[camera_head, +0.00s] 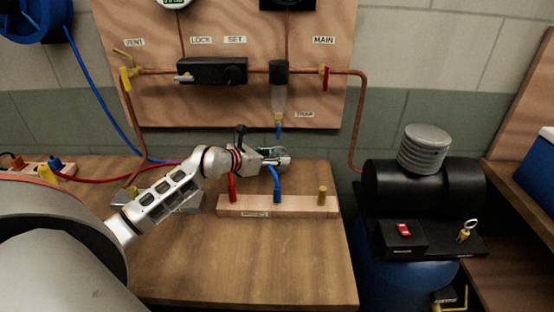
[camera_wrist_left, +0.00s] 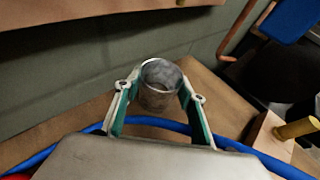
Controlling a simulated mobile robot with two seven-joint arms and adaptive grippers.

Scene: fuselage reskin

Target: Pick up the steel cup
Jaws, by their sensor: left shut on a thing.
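The steel cup (camera_wrist_left: 160,88) is a small shiny grey cylinder, seen from above into its open mouth in the left wrist view. It stands between the two green-lined fingers of my left gripper (camera_wrist_left: 158,98), which is shut on it from both sides. In the head view the left gripper (camera_head: 268,156) is at the back of the wooden bench, behind the wooden hose block. There the cup (camera_head: 284,157) shows only partly at the fingertips. I cannot tell whether its base touches the bench. My right gripper is not in view.
The wooden block (camera_head: 290,207) with red, blue and brass fittings lies just in front of the gripper. A blue hose (camera_wrist_left: 150,121) runs close below the fingers. The panel (camera_head: 225,100) rises behind; a black compressor (camera_head: 430,190) stands right. The front bench (camera_head: 270,260) is clear.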

